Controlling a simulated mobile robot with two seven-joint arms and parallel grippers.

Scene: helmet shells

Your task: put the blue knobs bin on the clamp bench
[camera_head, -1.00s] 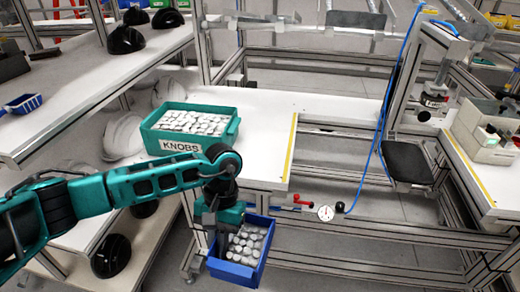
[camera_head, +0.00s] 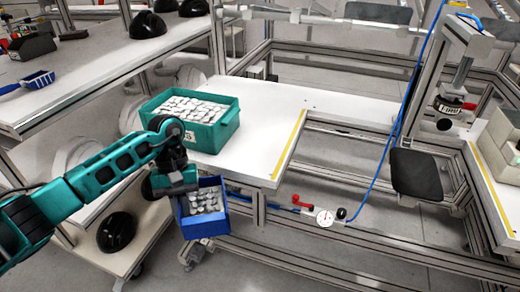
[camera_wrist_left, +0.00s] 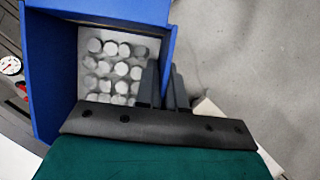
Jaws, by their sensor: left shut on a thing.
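The blue bin (camera_head: 207,225) holds several pale round knobs and hangs in the air in front of the white bench (camera_head: 262,128), near its front left corner. My left gripper (camera_head: 180,200) is shut on the blue bin's left wall in the head view. The left wrist view shows the dark fingers (camera_wrist_left: 165,88) closed at one wall of the blue bin (camera_wrist_left: 48,85), with the knobs inside. Part of that wall is hidden by the fingers. Which surface is the clamp bench, I cannot tell for certain. My right gripper is not in view.
A teal bin (camera_head: 218,139) full of pale knobs stands on the bench's left part; its label is partly hidden by my arm. Bare white top lies right of it, up to a yellow strip (camera_head: 289,143). A red-handled clamp (camera_head: 300,201) and a dial gauge (camera_head: 324,217) sit at the front rail.

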